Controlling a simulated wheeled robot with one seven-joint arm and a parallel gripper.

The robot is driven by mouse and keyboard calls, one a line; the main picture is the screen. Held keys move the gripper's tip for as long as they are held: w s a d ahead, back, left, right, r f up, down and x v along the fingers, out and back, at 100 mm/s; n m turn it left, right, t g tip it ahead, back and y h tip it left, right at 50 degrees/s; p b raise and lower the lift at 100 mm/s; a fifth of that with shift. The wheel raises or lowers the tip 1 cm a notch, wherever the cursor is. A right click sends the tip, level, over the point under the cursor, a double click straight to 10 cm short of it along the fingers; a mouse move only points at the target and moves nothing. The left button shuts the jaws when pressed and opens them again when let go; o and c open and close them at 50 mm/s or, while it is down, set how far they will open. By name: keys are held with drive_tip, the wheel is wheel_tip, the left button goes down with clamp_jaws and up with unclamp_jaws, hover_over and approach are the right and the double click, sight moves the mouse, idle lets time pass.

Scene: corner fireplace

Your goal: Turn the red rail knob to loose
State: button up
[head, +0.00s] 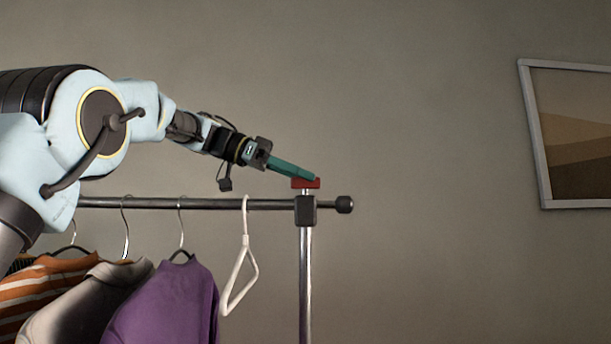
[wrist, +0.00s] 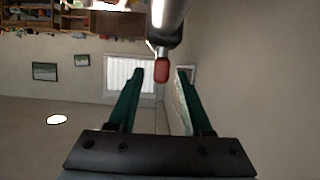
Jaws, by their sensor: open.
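The red rail knob (head: 305,183) sits on top of the dark joint where the rail meets its upright post. My gripper (head: 316,180), with green fingers, reaches in from the left, and its tips are at the knob. In the wrist view the red knob (wrist: 161,70) shows between the open fingertips (wrist: 160,72), with a gap visible on each side. It lies nearer the right finger. The tips overlap the knob in the head view; I cannot tell if they touch it.
The dark rail (head: 160,203) runs below my arm. An empty white hanger (head: 241,265), a purple garment (head: 172,300) and other clothes hang from it. The chrome post (head: 305,270) stands under the joint. A framed picture (head: 528,135) hangs at right; the wall between is clear.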

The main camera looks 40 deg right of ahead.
drive_tip(key=shift+s+d+f, duration=0.2)
drive_tip(key=shift+s+d, duration=0.15)
drive_tip(key=shift+d, duration=0.05)
clamp_jaws()
idle(0.4)
